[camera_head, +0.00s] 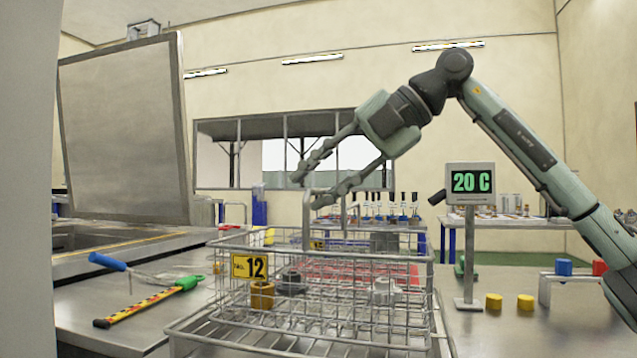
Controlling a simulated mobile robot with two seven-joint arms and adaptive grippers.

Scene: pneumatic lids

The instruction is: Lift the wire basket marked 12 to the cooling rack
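The wire basket marked 12 (330,322) is in the middle foreground, upright, with a yellow tag reading 12 (249,266) on its front left. It holds a brass-coloured part (262,294), a dark part and a light grey part (384,291). It stands on a low wire rack (200,340) on the bench. A tall handle (306,225) rises from the basket. My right gripper (309,190) comes in from the right, above the basket. Its fingers are spread, with the tips by the handle's top; I cannot tell whether the handle is between them. My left gripper is out of view.
A raised metal lid (125,130) stands over a tank at left. Blue- and green-handled tools (150,300) lie on the left bench. A 20 C display (471,183) stands right of the basket, near two yellow cylinders (525,302) and a small stand with blue and red blocks.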

